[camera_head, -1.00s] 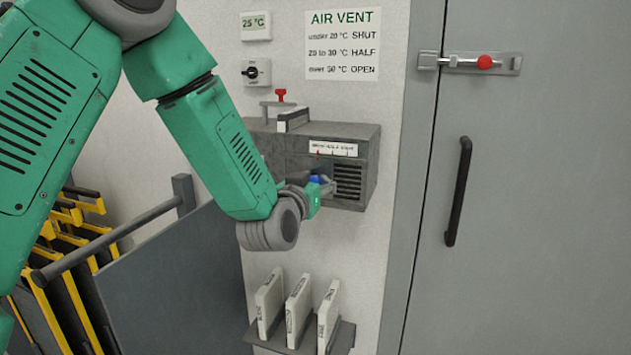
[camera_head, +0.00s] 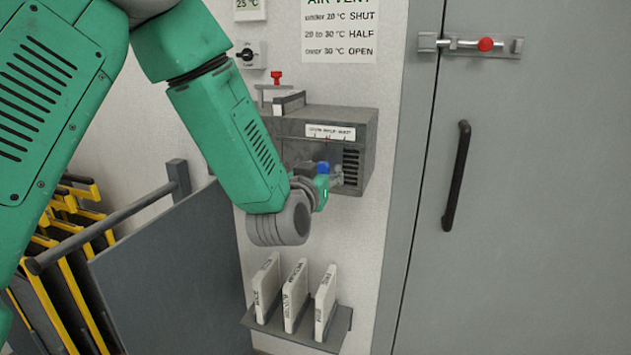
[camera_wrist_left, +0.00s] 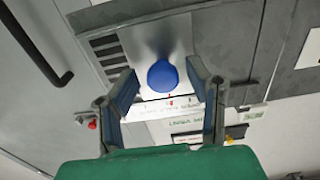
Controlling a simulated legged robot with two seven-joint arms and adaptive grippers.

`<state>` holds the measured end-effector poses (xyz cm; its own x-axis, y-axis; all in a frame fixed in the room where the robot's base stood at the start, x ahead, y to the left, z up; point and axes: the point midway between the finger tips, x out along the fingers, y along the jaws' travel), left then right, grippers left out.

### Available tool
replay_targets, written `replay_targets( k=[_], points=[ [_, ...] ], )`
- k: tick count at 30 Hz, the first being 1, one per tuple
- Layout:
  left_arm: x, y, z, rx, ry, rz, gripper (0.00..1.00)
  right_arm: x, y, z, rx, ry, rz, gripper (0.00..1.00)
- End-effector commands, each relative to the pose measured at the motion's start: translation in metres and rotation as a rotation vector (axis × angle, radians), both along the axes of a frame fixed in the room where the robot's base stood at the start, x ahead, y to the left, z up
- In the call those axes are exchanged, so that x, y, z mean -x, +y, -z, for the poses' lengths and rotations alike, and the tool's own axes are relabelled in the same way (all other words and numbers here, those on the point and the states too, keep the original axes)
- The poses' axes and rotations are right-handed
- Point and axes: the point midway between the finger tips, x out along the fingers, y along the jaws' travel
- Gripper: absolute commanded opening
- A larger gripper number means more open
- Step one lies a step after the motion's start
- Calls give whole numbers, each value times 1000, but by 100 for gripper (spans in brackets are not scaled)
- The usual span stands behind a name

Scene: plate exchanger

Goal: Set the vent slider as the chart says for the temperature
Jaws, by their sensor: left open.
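The grey vent box (camera_head: 362,125) is on the wall, with a scale label (camera_head: 330,132) reading OPEN, HALF, SHUT from left to right. The slider's blue knob (camera_head: 322,168) shows beside my left gripper (camera_head: 334,176). In the left wrist view the knob (camera_wrist_left: 162,76) lies between the two spread fingers of my left gripper (camera_wrist_left: 163,88), with gaps on both sides. A red pointer shows near the label's middle. The temperature display (camera_head: 249,8) reads 25 °C. The chart (camera_head: 341,30) reads 20 to 30 °C HALF. My right gripper is not in view.
A rotary switch (camera_head: 250,55) is above the box. A rack with several white plates (camera_head: 296,290) is below it. A grey door with a black handle (camera_head: 457,175) and red-knobbed bolt (camera_head: 486,44) is at right. Yellow-edged frames (camera_head: 75,270) stand at left.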

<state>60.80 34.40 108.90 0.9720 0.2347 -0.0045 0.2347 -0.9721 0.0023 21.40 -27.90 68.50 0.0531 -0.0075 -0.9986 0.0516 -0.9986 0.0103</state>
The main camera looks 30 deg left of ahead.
Motion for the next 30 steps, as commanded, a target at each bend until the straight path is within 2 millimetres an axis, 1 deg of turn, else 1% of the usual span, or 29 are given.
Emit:
replay_targets(
  k=[9,12,15,20,28,30],
  points=[
    [63,-15,4,0,9,2,45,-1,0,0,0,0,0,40],
    [79,-19,4,1,9,1,45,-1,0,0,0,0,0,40],
    [91,-21,5,2,10,0,45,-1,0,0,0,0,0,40],
    [99,-23,6,1,10,-1,45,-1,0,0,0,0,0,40],
    [99,-23,5,2,9,-1,45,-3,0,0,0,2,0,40],
    [99,-23,5,3,12,1,45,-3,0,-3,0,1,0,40]
  ],
)
